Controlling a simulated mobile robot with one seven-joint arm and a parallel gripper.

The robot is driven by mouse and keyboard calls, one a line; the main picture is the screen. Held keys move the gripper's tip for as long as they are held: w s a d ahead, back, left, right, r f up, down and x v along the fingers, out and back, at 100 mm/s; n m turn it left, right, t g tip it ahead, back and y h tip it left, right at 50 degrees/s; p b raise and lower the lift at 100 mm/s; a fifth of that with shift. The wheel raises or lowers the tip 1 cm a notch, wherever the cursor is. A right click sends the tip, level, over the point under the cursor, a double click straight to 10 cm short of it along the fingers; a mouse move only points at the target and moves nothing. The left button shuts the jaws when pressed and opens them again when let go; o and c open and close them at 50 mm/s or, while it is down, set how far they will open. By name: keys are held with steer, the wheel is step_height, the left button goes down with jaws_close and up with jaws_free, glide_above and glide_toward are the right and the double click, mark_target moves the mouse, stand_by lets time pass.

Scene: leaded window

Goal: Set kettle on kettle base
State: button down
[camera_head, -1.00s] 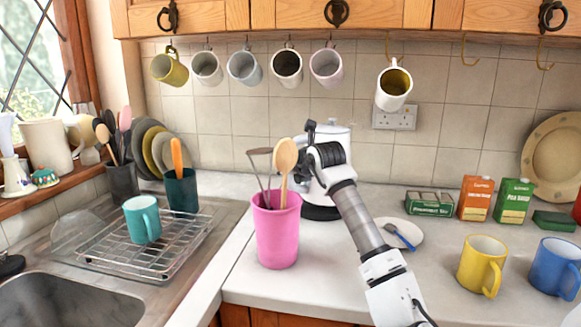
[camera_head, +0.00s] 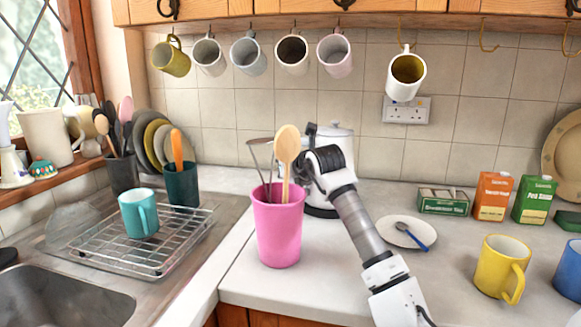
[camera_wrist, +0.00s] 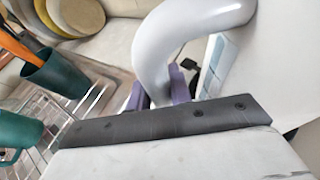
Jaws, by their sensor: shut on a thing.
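The white kettle (camera_head: 338,145) stands at the back of the counter, largely behind my arm and the pink pot. My gripper (camera_head: 308,172) is at the kettle's left side and shut on its handle. In the wrist view the pale curved handle (camera_wrist: 172,45) passes between the purple fingertips (camera_wrist: 160,92). The dark kettle base (camera_head: 321,212) shows as a low black edge under the kettle, partly hidden. The kettle looks upright; I cannot tell whether it is fully seated or slightly above the base.
A saucer with a blue spoon (camera_head: 400,228) lies to the right of my arm. A dish rack (camera_head: 140,245) is left.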

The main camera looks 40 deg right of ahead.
steer(key=shift+a+r, duration=0.15)
steer(key=shift+r, duration=0.1)
steer(key=c, duration=1.7)
jaws_free()
steer(key=shift+f, duration=0.3)
steer(key=o, duration=0.4)
steer(key=shift+r, duration=0.1)
steer(key=shift+r, duration=0.15)
steer(key=b+v, duration=0.2)
steer(key=v, duration=1)
